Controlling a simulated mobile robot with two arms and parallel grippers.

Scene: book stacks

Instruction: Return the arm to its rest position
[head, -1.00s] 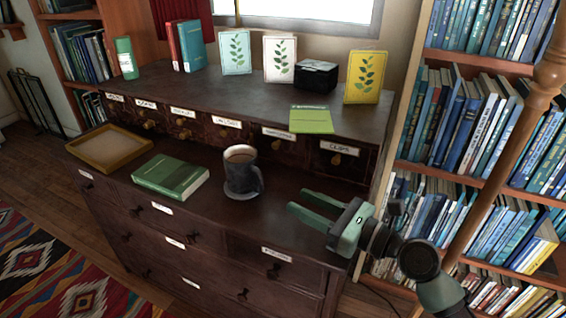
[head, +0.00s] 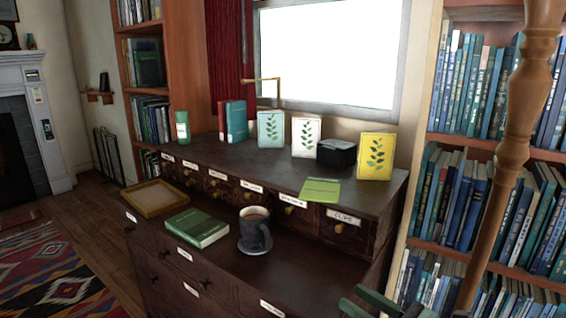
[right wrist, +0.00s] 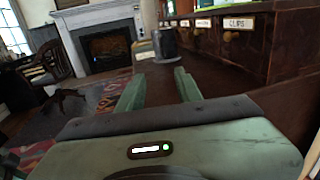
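My right gripper (right wrist: 160,88) shows in the right wrist view with its two green fingers apart and nothing between them. In the head view only part of it (head: 372,303) shows at the bottom edge, to the right of the cabinet's front. Beyond the fingers in the right wrist view stands the dark mug (right wrist: 166,44), apart from them. My left gripper is in neither view.
The dark cabinet (head: 300,262) carries a green book (head: 197,228), a mug of brown drink (head: 254,234) and a wooden tray (head: 154,198). Cards, a black box (head: 337,153) and books stand on its upper shelf. A wooden post (head: 505,190) and bookcase stand at the right.

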